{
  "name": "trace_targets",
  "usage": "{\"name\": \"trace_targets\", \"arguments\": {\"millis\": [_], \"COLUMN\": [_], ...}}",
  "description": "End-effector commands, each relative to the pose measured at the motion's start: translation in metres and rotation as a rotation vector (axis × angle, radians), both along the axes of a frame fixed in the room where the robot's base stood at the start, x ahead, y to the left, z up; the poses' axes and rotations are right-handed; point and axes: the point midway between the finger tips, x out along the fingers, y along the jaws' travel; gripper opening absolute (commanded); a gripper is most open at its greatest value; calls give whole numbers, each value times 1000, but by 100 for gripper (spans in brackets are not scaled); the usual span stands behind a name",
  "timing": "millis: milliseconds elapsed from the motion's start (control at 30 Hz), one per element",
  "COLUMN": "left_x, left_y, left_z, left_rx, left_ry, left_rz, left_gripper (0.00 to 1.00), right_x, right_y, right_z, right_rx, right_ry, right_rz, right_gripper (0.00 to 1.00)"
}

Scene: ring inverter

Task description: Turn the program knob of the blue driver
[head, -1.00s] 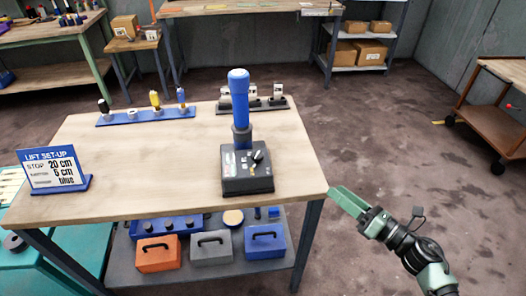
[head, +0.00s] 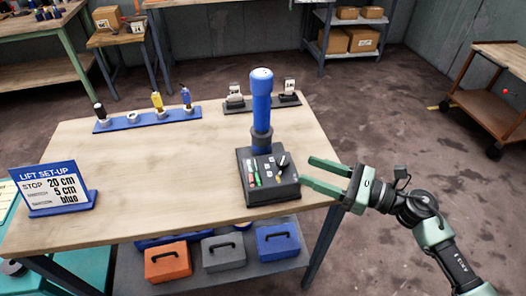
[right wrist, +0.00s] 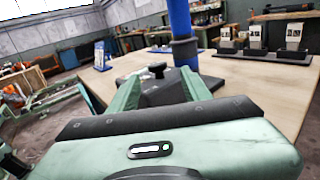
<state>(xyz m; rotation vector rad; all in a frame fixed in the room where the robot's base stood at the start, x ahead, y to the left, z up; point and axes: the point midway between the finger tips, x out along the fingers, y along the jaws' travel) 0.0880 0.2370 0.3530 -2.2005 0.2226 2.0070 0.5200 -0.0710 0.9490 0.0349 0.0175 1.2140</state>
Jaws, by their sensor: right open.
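The blue driver (head: 262,105) is an upright blue cylinder on a black base box (head: 268,190) near the table's right edge. A black program knob (head: 281,164) with a pale mark sits on the box top, beside green and red markings. My right gripper (head: 312,173) is open, just right of the box at about knob height, its fingers pointing left toward the knob without holding it. In the right wrist view the knob (right wrist: 157,69) shows between the open green fingers, farther ahead. My left gripper is not in view.
A sign (head: 51,187) reading "20 cm, 5 cm, blue" stands at the table's left. A blue rack (head: 148,120) and a dark rack (head: 262,105) stand at the back. Toolboxes (head: 223,250) sit on the lower shelf. The table's middle is clear.

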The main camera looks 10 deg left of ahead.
Motion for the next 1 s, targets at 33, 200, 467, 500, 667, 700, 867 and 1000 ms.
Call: {"name": "trace_targets", "arguments": {"millis": [33,200,467,500,667,700,867,1000], "left_x": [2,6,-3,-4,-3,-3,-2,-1], "left_y": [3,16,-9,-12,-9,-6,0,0], "left_z": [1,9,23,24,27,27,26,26], "left_rx": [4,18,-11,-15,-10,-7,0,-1], "left_ry": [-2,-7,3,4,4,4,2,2], "left_rz": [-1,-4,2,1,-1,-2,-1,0], "left_gripper": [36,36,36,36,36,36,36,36], "right_x": [-2,2,16,18,22,22,22,22], "right_y": [2,18,58,62,74,75,76,75], "right_z": [2,6,6,6,3,3,2,2], "right_rx": [-15,-20,-18,-17,-20,-20,-20,-20], "right_ry": [-21,-34,-31,-31,-31,-31,-31,-31], "right_rz": [10,19,18,18,16,16,16,16], "right_gripper": [48,48,48,48,48,48,48,34]}}
